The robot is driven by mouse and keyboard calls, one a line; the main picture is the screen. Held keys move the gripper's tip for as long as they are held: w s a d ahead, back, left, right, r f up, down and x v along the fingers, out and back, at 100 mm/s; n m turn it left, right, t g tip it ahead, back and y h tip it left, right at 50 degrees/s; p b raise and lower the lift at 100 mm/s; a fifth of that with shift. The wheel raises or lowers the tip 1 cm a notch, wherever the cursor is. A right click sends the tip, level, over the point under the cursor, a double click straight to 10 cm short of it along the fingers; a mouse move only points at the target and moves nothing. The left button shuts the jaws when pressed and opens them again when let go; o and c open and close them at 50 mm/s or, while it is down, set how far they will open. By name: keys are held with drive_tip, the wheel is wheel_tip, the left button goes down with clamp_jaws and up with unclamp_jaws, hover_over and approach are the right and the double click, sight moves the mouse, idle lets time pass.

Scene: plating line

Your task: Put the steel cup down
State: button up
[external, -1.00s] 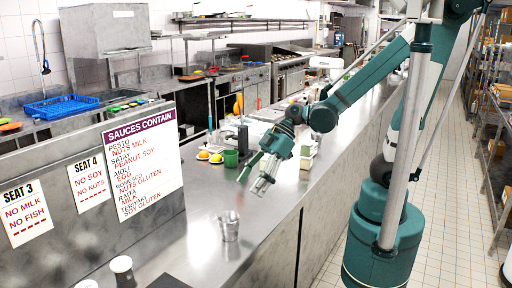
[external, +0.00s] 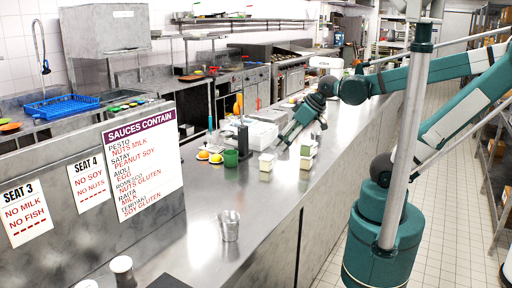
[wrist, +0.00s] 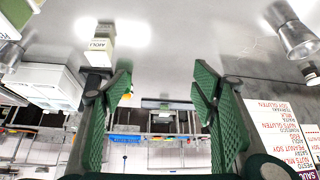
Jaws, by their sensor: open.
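The steel cup (external: 229,226) stands upright on the metal counter (external: 192,250), in front of the sauce sign. It also shows at the upper right of the wrist view (wrist: 292,36). My gripper (external: 289,136) is well behind and to the right of the cup, over the counter near the sauce containers. In the wrist view its green fingers (wrist: 162,92) are spread apart with nothing between them. The cup is clear of my gripper.
Sauce containers (external: 265,166) stand near my gripper, one labelled AIOLI (wrist: 99,45) in the wrist view. A green cup (external: 231,158), a white box (external: 258,135) and the sauce sign (external: 143,165) line the counter's left side. Counter around the steel cup is largely clear.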

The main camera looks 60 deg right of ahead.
drive_tip(key=shift+m+h, duration=0.5)
drive_tip(key=shift+m, duration=0.3)
drive_tip(key=d, duration=0.1)
drive_tip(key=d+r, duration=0.1)
drive_tip(key=s+d, duration=0.1)
drive_tip(key=shift+s+d+r, duration=0.1)
drive_tip(key=shift+d+r, duration=0.15)
drive_tip(key=shift+d, duration=0.1)
drive_tip(key=c, duration=0.3)
